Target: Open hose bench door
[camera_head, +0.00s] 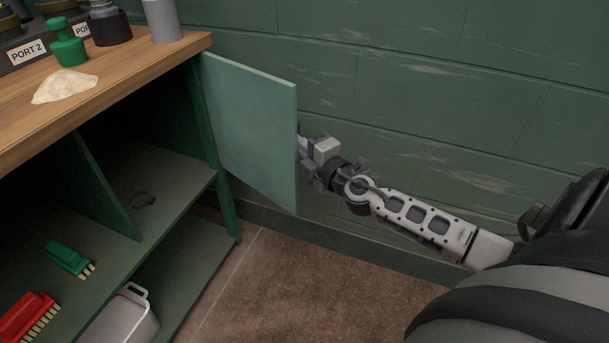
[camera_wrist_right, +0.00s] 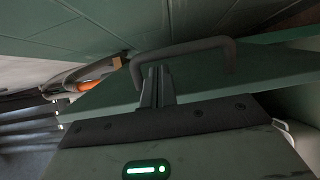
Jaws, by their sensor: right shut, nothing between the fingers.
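The green bench door (camera_head: 252,122) stands swung wide open, out from the right front post of the bench (camera_head: 207,150). My right gripper (camera_head: 303,146) is at the door's free edge, on its far, outer side; its fingertips are partly hidden by the door. In the right wrist view, a dark bent handle (camera_wrist_right: 190,47) stands off the green door face (camera_wrist_right: 230,82). My right gripper's fingers (camera_wrist_right: 156,78) are together and empty, beside the handle bar within its span. I cannot tell whether they touch it. My left gripper is not in view.
The bench's wooden top (camera_head: 130,85) carries a green stamp-like piece (camera_head: 67,45), a pale cloth (camera_head: 65,86) and a grey cylinder (camera_head: 162,20). Shelves hold a green brush (camera_head: 69,258), a red brush (camera_head: 28,316) and a white bin (camera_head: 122,318). A green block wall (camera_head: 430,90) stands behind; the floor (camera_head: 290,275) is clear.

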